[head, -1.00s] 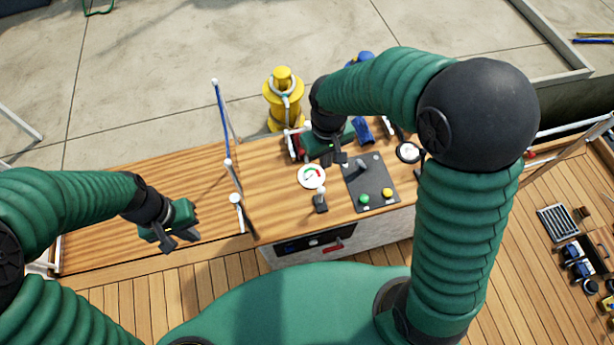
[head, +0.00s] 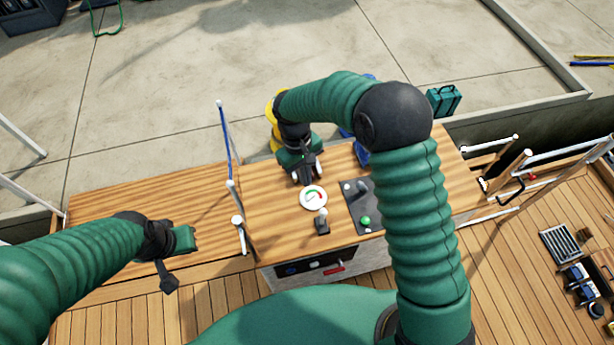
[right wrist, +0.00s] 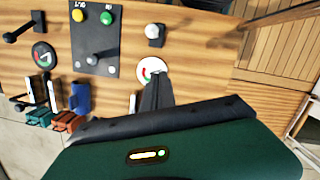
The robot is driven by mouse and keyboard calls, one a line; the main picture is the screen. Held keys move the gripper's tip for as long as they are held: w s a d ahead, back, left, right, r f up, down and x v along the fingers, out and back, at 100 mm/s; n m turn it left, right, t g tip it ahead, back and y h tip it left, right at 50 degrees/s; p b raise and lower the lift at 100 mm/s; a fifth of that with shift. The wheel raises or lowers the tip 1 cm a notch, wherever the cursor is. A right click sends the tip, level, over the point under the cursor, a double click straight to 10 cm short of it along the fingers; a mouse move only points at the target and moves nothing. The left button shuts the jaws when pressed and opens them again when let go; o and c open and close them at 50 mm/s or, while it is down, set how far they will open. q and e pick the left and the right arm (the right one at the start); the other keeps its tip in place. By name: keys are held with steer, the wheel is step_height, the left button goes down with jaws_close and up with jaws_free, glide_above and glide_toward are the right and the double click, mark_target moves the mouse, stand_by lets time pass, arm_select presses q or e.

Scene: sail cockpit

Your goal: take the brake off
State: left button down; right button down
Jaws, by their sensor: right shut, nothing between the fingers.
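My right gripper (head: 308,178) is shut and empty, over the console top just behind a round white gauge with green and red marks (head: 313,197). In the right wrist view its closed fingertips (right wrist: 156,88) point at that gauge (right wrist: 152,71). A small lever with a white knob (head: 322,222) stands in front of the gauge; it also shows in the wrist view (right wrist: 155,33). A dark panel (head: 356,212) holds a toggle and a green button. I cannot tell which control is the brake. My left gripper (head: 178,258) hangs over the left bench, jaw state unclear.
White levers (right wrist: 40,92), a blue handle (right wrist: 80,98), red and teal blocks and a second gauge (right wrist: 42,55) lie along the console. A blue and white post (head: 223,135) and white-topped posts stand left. My right arm hides the console's right part.

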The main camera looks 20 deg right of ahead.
mark_target(323, 218)
steer(key=s+d+f, duration=0.2)
steer(key=s+f, duration=0.2)
steer(key=f, duration=0.2)
steer(key=shift+s+f, duration=0.2)
steer(key=shift+s, duration=0.1)
